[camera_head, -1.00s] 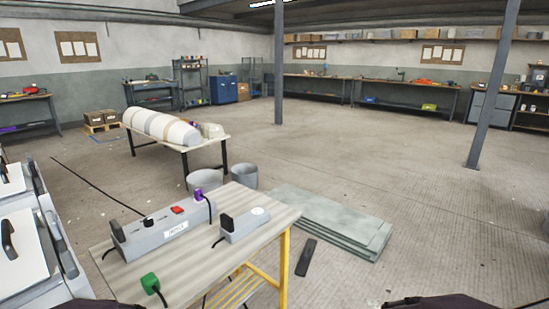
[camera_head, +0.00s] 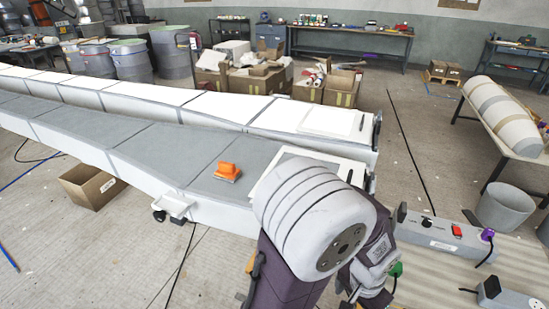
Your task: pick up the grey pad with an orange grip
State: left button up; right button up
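The pad with the orange grip (camera_head: 228,171) lies on the grey surface of the near long mould (camera_head: 150,145), left of the picture's middle. Its orange grip shows clearly; little of a grey pad under it can be told from the grey mould. A large pale, ringed joint of one of my arms (camera_head: 315,215) rises from the bottom, right of the pad and apart from it. It hides part of the mould's right end. I see no fingertips of either gripper.
A second long mould (camera_head: 210,105) runs behind the near one. A white plate (camera_head: 325,121) lies on its right end. An open cardboard box (camera_head: 92,187) sits on the floor at left.

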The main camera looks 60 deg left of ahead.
aim_at(226, 170)
jog(key=u, duration=2.45)
jog(key=z, duration=0.1)
jog(key=i+j, duration=0.05)
